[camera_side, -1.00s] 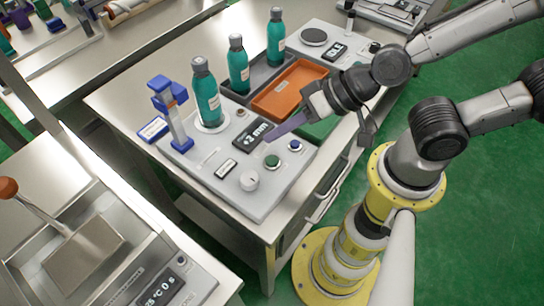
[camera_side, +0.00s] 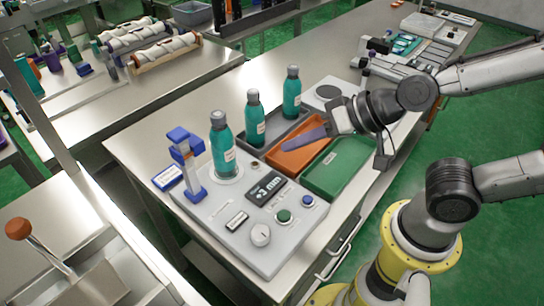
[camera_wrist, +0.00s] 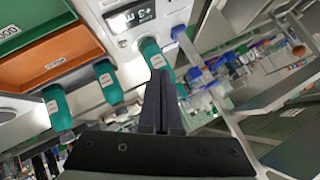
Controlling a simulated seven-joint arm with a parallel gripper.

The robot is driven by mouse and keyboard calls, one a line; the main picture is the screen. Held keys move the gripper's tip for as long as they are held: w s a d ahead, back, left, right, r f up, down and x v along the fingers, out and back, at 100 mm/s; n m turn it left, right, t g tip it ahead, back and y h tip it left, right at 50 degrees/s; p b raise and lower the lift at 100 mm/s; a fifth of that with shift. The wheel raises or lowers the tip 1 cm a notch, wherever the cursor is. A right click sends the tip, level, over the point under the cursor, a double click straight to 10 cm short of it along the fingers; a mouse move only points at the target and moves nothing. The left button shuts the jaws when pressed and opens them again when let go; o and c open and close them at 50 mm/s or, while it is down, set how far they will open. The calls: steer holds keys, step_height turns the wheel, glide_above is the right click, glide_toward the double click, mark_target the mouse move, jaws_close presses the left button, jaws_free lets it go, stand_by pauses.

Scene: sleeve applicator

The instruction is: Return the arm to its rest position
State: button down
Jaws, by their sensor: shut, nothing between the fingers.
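My gripper (camera_side: 290,140) is shut and empty. Its purple-grey fingers hang in the air above the orange tray in the side view and point left. In the wrist view the shut fingers of my gripper (camera_wrist: 162,100) stand side by side at the centre, pointing up the picture. One teal bottle (camera_side: 222,145) stands upright on the round seat of the applicator (camera_side: 235,240). Two more teal bottles (camera_side: 254,120) (camera_side: 292,95) stand at the grey tray behind it. The bottles also show in the wrist view, the nearest to the fingertips being one teal bottle (camera_wrist: 150,50).
The orange tray (camera_side: 320,152) and the green tray (camera_side: 340,168) lie under and beside my gripper. A blue post (camera_side: 185,150) stands left of the seated bottle. Racks of rolls (camera_side: 150,45) and other machines (camera_side: 420,55) stand farther back. Bare bench lies left of the applicator.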

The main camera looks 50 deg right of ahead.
steer(key=s+d+r+n+h, duration=0.2)
steer(key=s+d+r+h, duration=0.15)
steer(key=d+r, duration=0.35)
steer(key=s+d+f+n+g, duration=0.1)
steer(key=s+d+f+g, duration=0.2)
steer(key=s, duration=0.3)
steer(key=shift+s+d+f+h, duration=0.15)
steer(key=shift+s+d+h, duration=0.25)
steer(key=shift+d, duration=0.1)
